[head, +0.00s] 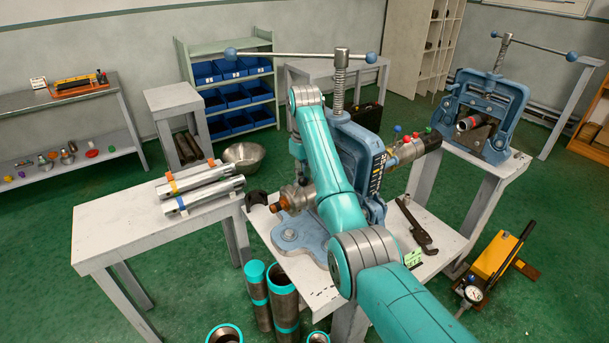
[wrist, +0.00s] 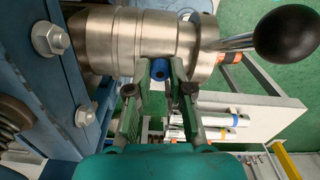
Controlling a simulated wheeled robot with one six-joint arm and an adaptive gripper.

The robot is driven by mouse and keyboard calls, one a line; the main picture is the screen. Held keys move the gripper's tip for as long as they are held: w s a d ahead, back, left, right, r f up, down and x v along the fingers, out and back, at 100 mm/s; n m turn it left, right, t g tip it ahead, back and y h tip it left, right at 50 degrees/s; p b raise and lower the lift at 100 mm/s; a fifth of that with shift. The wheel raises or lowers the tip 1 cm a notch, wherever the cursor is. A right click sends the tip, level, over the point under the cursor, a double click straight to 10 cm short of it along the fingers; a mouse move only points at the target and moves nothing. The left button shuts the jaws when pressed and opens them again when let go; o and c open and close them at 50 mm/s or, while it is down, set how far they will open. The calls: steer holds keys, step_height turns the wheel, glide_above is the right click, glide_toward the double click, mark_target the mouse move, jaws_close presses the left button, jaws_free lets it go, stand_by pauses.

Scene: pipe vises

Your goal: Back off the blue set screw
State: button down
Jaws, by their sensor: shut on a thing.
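The blue set screw (wrist: 159,69) shows in the wrist view between the fingertips of my gripper (wrist: 159,66), against the underside of a steel collared cylinder (wrist: 140,35). The fingers are shut on it, one on each side. The cylinder sticks out from the blue vise (wrist: 45,85), which in the head view (head: 360,160) stands on a pale table. In the head view my arm covers most of the cylinder's near end, and neither my fingertips nor the gripped screw can be made out there.
A lever with a black ball (wrist: 285,33) juts from the cylinder close to my gripper. Another fitting (head: 412,148) with coloured knobs sticks out on the vise's right. A wrench (head: 415,228) lies on the table. Shiny pipes (head: 200,186) lie on the left table.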

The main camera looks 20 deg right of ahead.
steer(key=n, duration=0.6)
steer(key=shift+s+f, duration=0.1)
steer(key=shift+f, duration=0.15)
steer(key=shift+n, duration=0.3)
steer(key=c, duration=1.1)
jaws_free()
steer(key=shift+o, duration=0.2)
steer(key=shift+r, duration=0.15)
